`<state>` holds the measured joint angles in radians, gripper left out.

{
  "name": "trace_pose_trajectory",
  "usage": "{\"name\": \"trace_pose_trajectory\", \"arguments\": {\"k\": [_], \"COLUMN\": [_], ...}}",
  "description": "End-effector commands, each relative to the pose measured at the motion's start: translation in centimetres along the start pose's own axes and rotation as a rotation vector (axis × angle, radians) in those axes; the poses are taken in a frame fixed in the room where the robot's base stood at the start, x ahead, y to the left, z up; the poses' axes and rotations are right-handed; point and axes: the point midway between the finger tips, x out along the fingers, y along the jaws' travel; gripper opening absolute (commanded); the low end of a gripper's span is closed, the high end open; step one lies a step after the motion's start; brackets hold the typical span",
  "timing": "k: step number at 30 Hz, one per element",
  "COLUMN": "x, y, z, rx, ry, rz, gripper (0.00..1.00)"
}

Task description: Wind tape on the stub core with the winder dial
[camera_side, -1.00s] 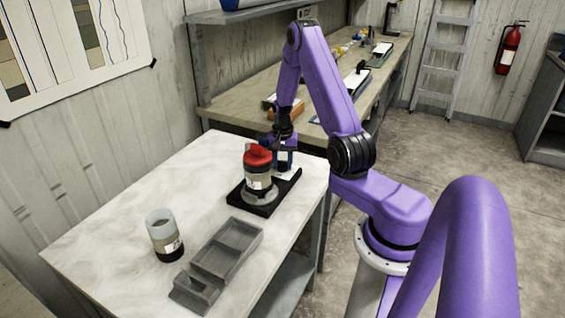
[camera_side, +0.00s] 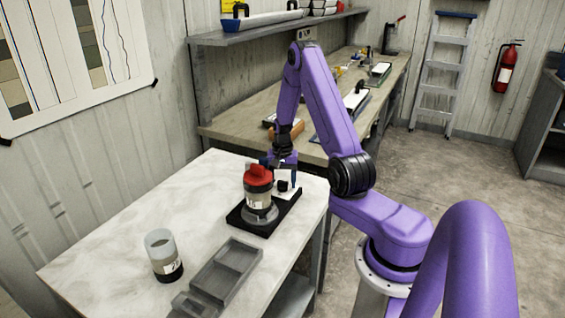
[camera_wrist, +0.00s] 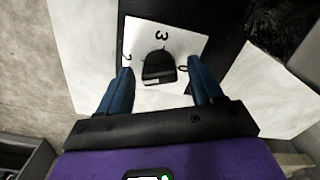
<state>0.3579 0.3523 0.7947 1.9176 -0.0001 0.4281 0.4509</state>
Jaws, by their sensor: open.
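The stub core (camera_side: 258,200), a clear labelled liner piece with a red cap (camera_side: 258,174), stands upright on a grey round seat on the black winder base (camera_side: 262,230). The winder dial is a black knob (camera_wrist: 158,66) on a white plate (camera_wrist: 184,42) with black numbers, "3" readable; it also shows beside the core in the side view (camera_side: 283,186). My gripper (camera_wrist: 163,78) is open, its two blue fingers pointing at the plate, one on each side of the knob, with gaps to it. In the side view my gripper (camera_side: 283,170) is behind the core. Finger height over the plate is unclear.
A clear cup-like liner (camera_side: 162,248) with a dark lower band stands at the left of the white table (camera_side: 120,235). A cluttered bench (camera_side: 325,118) runs behind. The table's left part is clear.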

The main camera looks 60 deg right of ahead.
Motion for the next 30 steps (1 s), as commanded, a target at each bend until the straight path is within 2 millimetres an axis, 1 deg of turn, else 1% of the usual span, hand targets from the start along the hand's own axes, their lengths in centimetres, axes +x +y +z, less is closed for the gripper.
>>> {"name": "trace_pose_trajectory", "arguments": {"k": [5,21,24,27,30], "x": [-2.6,-13.5,-15.0,-16.0,-16.6], "y": [0.0,-0.1,0.0,0.0,0.0], "z": [-0.1,-0.1,-0.1,-0.1,0.0], "rx": [0.0,0.0,0.0,0.0,0.0], "ry": [0.004,0.006,0.005,0.003,0.003], "rz": [-0.002,-0.003,-0.002,-0.002,-0.001], "gripper": [0.66,0.66,0.66,0.66,0.66]}}
